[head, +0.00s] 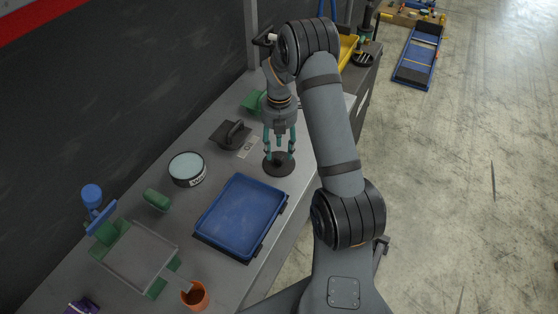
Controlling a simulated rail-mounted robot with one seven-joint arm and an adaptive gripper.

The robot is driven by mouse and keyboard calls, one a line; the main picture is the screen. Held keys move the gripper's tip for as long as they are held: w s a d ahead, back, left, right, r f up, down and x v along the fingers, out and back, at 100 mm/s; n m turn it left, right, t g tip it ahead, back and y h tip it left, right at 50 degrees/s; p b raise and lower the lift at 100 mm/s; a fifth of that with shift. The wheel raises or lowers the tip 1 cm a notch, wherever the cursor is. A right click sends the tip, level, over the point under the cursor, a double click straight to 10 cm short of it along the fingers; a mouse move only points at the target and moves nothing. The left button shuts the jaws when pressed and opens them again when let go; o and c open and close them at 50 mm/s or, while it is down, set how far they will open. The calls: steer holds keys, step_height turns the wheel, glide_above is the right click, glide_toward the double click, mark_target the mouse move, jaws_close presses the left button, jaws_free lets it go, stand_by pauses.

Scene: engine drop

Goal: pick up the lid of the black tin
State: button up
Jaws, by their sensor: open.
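My gripper (279,153) points down, fingers spread, over a dark round disc (279,168) on the bench. The disc looks like a lid with a darker middle, perhaps a knob; the fingers partly cover it. The fingertips are close to it, but I cannot tell whether they touch. A round black tin (187,180) with a white label stands to the left, its top pale blue-green. Whether that pale top is its contents or a cover is unclear.
A blue tray (243,215) lies in front of the disc. A black block with a handle (230,134) is behind left. Nearer are a green-cornered frame (137,258), a green handle (157,200), a blue-topped tool (95,200) and an orange cup (195,297). A dark wall borders the bench.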

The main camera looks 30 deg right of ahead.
mark_target(279, 157)
step_height(279, 157, down, 3)
steer(key=shift+w+f+p, duration=0.15)
steer(key=shift+f+p, duration=0.05)
steer(key=shift+p, duration=0.15)
steer(key=shift+c, duration=1.2)
steer(key=c, duration=0.7)
steer(key=shift+r, duration=0.1)
steer(key=shift+c, duration=0.7)
